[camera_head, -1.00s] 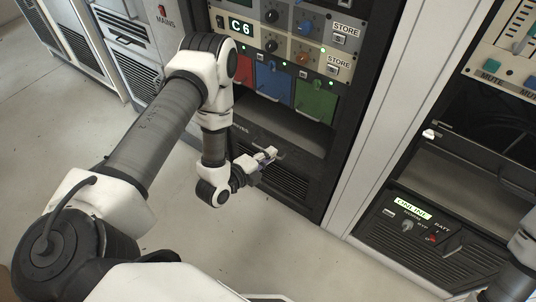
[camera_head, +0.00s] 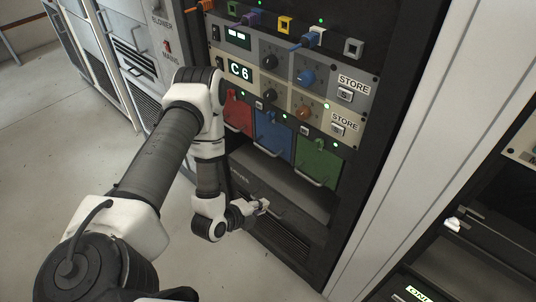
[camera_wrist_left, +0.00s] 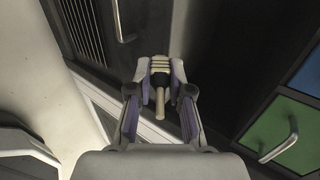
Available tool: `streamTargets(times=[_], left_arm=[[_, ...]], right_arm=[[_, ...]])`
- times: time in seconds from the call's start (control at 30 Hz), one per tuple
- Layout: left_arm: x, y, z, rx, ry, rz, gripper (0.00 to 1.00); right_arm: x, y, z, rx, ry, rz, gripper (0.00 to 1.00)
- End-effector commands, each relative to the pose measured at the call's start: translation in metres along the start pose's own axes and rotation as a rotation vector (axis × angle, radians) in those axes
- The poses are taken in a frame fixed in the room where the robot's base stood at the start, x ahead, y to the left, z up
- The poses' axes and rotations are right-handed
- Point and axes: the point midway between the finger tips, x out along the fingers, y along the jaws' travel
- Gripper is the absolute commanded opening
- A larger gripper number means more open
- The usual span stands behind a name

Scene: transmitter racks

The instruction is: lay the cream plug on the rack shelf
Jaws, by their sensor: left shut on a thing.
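My left gripper (camera_head: 260,206) is shut on the cream plug (camera_wrist_left: 160,66). In the left wrist view, the plug's ribbed cream body sits between the fingertips, with a dark collar and a pale pin pointing back toward the palm. In the head view the plug is too small to make out clearly. The rack shelf (camera_head: 290,184) is a grey surface in the open bay below the red, blue and green modules. My gripper is below and in front of this bay, near the dark lower panel. My right gripper is out of view.
The red (camera_head: 238,112), blue (camera_head: 273,138) and green (camera_head: 317,163) modules with protruding handles hang above the bay. A vented dark panel (camera_head: 283,236) lies below it. Another rack with a small white item (camera_head: 453,225) stands at right. The floor (camera_head: 50,130) at left is clear.

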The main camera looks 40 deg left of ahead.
Motion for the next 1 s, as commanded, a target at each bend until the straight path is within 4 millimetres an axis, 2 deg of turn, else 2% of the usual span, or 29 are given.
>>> streamTargets(times=[0.17, 0.87, 1.0], left_arm=[[0.014, -0.005, 0.000, 0.001, 0.000, -0.002, 0.00], [0.086, -0.047, 0.000, 0.001, 0.000, -0.004, 0.00], [0.100, -0.056, 0.000, 0.003, 0.001, -0.002, 0.00]], right_arm=[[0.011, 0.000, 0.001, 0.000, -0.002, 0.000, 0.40], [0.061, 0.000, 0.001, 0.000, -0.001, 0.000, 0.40], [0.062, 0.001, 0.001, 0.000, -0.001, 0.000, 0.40]])
